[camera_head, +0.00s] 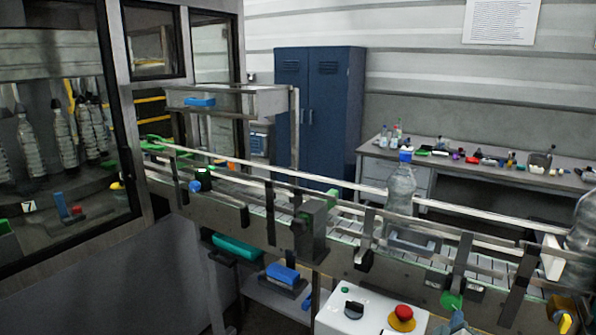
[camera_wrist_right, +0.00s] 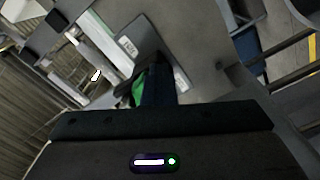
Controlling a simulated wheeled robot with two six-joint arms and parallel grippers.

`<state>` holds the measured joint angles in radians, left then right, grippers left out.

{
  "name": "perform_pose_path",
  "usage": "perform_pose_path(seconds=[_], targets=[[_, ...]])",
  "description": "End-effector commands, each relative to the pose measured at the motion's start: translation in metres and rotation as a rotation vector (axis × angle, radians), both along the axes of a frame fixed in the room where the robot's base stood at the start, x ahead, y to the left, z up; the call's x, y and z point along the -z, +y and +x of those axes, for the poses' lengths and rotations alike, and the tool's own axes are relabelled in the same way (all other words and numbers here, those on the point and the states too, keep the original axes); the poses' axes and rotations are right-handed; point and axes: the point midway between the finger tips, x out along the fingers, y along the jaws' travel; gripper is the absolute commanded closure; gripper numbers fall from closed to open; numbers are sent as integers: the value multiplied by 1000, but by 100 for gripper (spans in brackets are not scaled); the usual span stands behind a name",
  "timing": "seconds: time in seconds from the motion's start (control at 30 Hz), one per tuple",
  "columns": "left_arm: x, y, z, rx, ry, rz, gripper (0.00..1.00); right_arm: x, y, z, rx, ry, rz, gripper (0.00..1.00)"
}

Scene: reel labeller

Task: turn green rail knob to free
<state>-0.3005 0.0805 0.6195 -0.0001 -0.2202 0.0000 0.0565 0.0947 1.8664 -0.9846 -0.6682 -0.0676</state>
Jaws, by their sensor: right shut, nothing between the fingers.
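A round green rail knob (camera_head: 451,300) is on the near side of the conveyor, low at the right in the head view. In the right wrist view the green knob (camera_wrist_right: 137,91) is partly hidden behind the dark fingers. My right gripper (camera_head: 457,319) shows only as a small part at the bottom edge of the head view, just below the knob. Its fingers (camera_wrist_right: 158,84) are shut and empty, close to the knob; I cannot tell whether they touch it. My left gripper is not in view.
The conveyor rail (camera_head: 345,186) runs across the view, with a clear bottle (camera_head: 401,190) with a blue cap on it. A white control box (camera_head: 370,317) with a red button (camera_head: 403,312) stands left of the knob. A yellow knob (camera_head: 566,322) is at the right.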

Motion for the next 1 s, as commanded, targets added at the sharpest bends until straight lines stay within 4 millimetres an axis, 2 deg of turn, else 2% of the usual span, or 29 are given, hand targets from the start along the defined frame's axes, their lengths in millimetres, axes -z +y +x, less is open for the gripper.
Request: perform_pose_path(seconds=[1.0], targets=[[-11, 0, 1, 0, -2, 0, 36, -26, -10, -6, -2, -6, -1, 100]])
